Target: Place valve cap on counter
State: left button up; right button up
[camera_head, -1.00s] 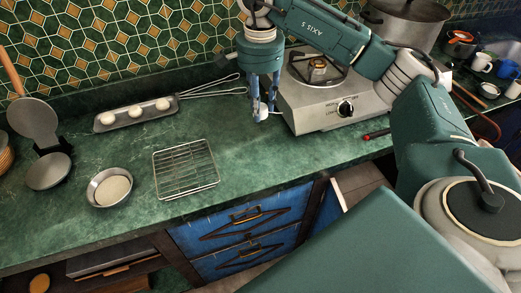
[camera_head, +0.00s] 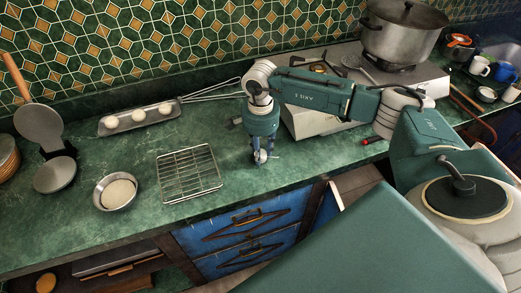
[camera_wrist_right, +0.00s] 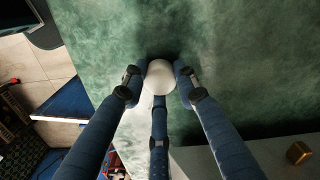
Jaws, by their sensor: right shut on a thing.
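The valve cap (camera_wrist_right: 159,76) is a pale, round piece between the fingertips in the right wrist view. In the head view it shows only as a small light spot (camera_head: 260,156). My right gripper (camera_head: 260,160) is shut on it and points down at the green counter (camera_head: 110,225), near its front edge, left of the gas hotplate. I cannot tell whether the cap touches the counter. The gripper also shows in the right wrist view (camera_wrist_right: 159,82). The gas hotplate (camera_head: 305,122) is partly hidden behind my right arm. My left gripper is not in view.
A wire rack (camera_head: 188,172) stands left of the gripper, with a metal bowl (camera_head: 114,192) beyond it. A tray with white balls (camera_head: 138,119) lies at the back. A large pot (camera_head: 403,35) stands at the back right. Bare counter surrounds the gripper.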

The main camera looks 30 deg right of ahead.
jog(key=shift+f, duration=0.1)
jog(key=o, duration=0.8)
jog(key=shift+c, duration=0.2)
